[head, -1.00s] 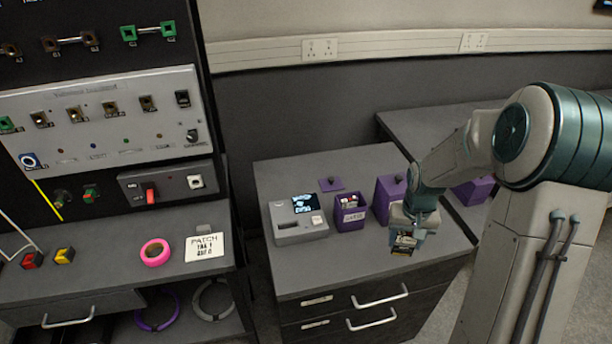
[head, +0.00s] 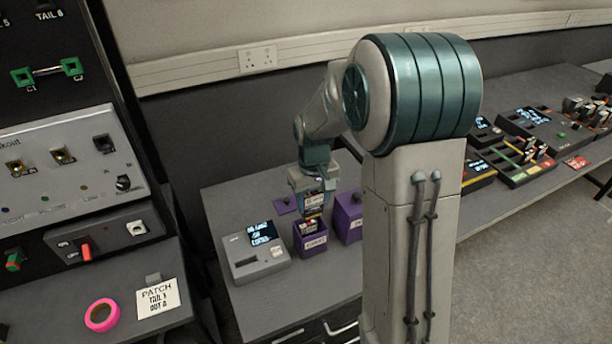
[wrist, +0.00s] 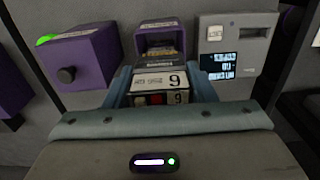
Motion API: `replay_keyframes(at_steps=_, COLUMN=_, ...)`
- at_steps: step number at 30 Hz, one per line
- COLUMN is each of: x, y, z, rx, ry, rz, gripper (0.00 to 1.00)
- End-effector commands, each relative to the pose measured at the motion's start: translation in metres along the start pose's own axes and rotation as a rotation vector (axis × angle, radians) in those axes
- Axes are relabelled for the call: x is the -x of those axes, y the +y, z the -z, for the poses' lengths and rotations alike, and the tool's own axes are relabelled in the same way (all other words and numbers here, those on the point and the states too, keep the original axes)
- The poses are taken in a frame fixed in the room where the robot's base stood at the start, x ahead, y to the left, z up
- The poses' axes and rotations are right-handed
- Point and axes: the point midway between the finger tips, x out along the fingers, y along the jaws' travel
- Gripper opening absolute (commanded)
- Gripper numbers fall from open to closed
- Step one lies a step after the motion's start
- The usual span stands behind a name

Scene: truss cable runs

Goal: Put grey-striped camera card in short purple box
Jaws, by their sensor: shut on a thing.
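The short purple box (head: 311,246) stands open-topped on the grey cabinet top, with a label on its front. In the wrist view the box (wrist: 160,60) is just beyond my fingertips, with something dark and yellowish inside. My gripper (head: 313,196) points down above the box. It is shut on a small card (wrist: 158,86), which shows a white label with a digit and a dark part with red below. The grey stripe cannot be made out. In the head view the card (head: 314,206) hangs over the box opening; whether its lower end is inside is unclear.
A taller, closed purple box (head: 348,222) with a knob stands right of the short box. A grey card reader (head: 257,258) with a lit screen stands left. A flat purple lid (head: 286,206) lies behind. My arm hides part of the cabinet's right side.

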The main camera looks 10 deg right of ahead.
Motion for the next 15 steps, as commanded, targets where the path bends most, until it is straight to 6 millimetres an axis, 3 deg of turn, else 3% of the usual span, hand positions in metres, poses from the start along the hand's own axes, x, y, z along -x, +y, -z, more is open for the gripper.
replay_keyframes(at_steps=5, x=0.001, y=-0.001, z=-0.001, rx=0.011, ry=0.001, rz=0.002, gripper=0.27)
replay_keyframes(at_steps=15, x=-0.029, y=-0.001, z=-0.001, rx=0.010, ry=0.000, rz=0.002, gripper=0.27)
